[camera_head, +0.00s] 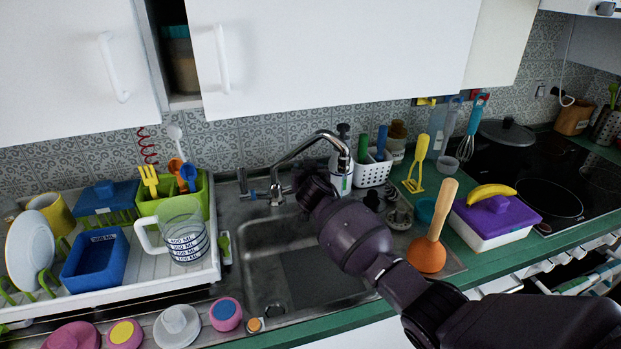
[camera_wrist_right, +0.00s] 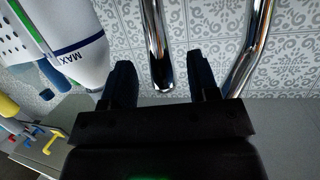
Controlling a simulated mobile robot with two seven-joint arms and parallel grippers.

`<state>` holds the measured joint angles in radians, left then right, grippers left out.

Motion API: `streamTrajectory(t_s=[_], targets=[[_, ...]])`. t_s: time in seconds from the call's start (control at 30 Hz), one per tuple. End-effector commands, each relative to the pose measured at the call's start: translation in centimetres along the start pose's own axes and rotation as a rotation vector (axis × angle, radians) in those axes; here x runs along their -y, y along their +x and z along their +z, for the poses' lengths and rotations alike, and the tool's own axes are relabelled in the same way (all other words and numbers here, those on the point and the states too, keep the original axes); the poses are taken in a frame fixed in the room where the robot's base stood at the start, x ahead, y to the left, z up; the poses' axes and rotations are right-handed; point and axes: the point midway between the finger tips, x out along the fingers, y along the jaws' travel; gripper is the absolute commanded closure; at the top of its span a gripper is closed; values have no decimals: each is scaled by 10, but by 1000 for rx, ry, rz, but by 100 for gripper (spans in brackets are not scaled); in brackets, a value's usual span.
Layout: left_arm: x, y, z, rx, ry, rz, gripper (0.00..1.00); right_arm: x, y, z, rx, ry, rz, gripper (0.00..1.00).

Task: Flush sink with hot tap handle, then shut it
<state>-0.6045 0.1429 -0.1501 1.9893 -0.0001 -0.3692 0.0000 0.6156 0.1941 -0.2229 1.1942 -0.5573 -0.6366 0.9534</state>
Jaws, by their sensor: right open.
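The chrome faucet (camera_head: 318,137) arches over the steel sink (camera_head: 256,262); no water shows below its spout. A chrome lever (camera_head: 242,181) with a blue mark stands at the faucet's left side. The hot handle is not clear in the head view, where my right gripper (camera_head: 303,182) covers the faucet's right side. In the right wrist view my right gripper (camera_wrist_right: 164,88) is open. A chrome rod with a rounded end (camera_wrist_right: 156,45), perhaps the hot handle, stands between its fingertips, seemingly untouched. A second chrome tube (camera_wrist_right: 250,45) passes right of the fingers. My left gripper is not in view.
A white bottle (camera_wrist_right: 75,45) stands close left of my right gripper in the wrist view. A white caddy (camera_head: 372,173) is behind the sink. A plunger (camera_head: 428,250) stands right of the sink, a dish rack (camera_head: 200,272) left. Upper cabinets (camera_head: 340,50) hang above.

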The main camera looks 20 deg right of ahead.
Motion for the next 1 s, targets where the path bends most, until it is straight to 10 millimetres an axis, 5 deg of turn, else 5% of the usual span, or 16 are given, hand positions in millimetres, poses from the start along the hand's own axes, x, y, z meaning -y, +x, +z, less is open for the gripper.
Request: streamTrajectory(t_s=[0.5, 1.0], targets=[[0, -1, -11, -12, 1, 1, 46, 0, -66, 0, -1, 2, -1, 45], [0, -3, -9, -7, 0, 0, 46, 0, -79, 0, -1, 1, -1, 45]])
